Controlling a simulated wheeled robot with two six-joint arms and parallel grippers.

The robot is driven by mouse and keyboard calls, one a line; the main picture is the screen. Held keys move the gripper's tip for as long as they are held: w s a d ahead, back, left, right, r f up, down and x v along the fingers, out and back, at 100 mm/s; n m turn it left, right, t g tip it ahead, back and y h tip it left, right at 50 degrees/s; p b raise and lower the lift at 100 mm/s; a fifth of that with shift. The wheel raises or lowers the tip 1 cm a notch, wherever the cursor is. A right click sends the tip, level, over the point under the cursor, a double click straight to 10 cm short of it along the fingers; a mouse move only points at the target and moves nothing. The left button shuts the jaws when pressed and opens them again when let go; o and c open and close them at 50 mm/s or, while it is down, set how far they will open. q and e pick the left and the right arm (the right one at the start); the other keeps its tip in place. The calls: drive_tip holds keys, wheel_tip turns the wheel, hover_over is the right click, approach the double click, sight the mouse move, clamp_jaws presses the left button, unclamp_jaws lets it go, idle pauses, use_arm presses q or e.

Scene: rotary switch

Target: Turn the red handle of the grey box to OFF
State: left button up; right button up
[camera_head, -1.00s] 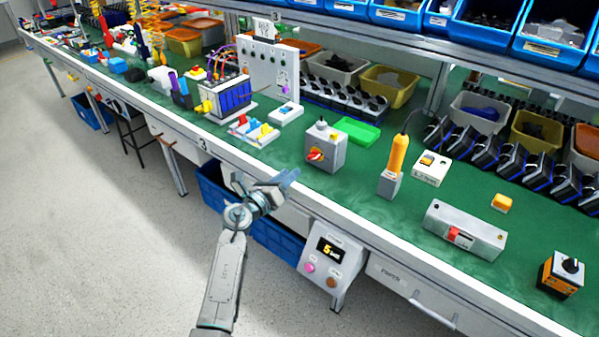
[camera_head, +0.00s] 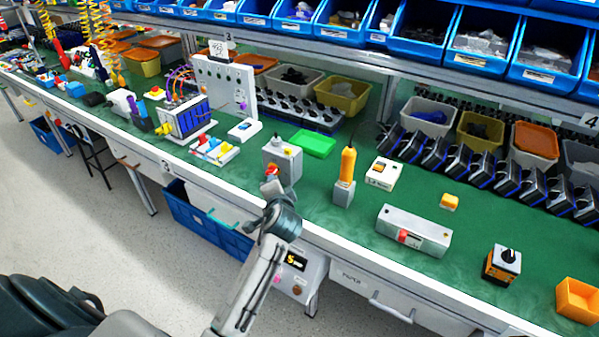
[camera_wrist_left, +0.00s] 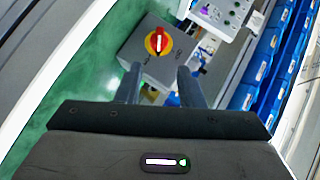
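The grey box (camera_head: 288,160) stands on the green bench top near its front edge. In the left wrist view, the grey box (camera_wrist_left: 136,50) shows its face with the red handle (camera_wrist_left: 158,41) on a yellow disc. The lettering beside the disc is too small to read. In the head view the red handle (camera_head: 272,170) is partly hidden by my gripper. My left gripper (camera_head: 271,184) is in front of the box. In the wrist view its two fingers (camera_wrist_left: 160,82) are apart, with nothing between them, short of the handle. My right gripper is not in view.
A yellow tool in a grey stand (camera_head: 345,178) is right of the box, with a grey box with a red switch (camera_head: 413,232) farther right. A green tray (camera_head: 313,143) lies behind. A board with coloured parts (camera_head: 213,150) is to the left.

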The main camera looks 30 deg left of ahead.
sight(273, 171)
use_arm(q)
drive_tip(key=p+x, duration=0.1)
drive_tip(key=x, duration=1)
drive_tip(key=shift+s+f, duration=0.1)
drive_tip(key=shift+f, duration=0.05)
drive_tip(key=c, duration=0.6)
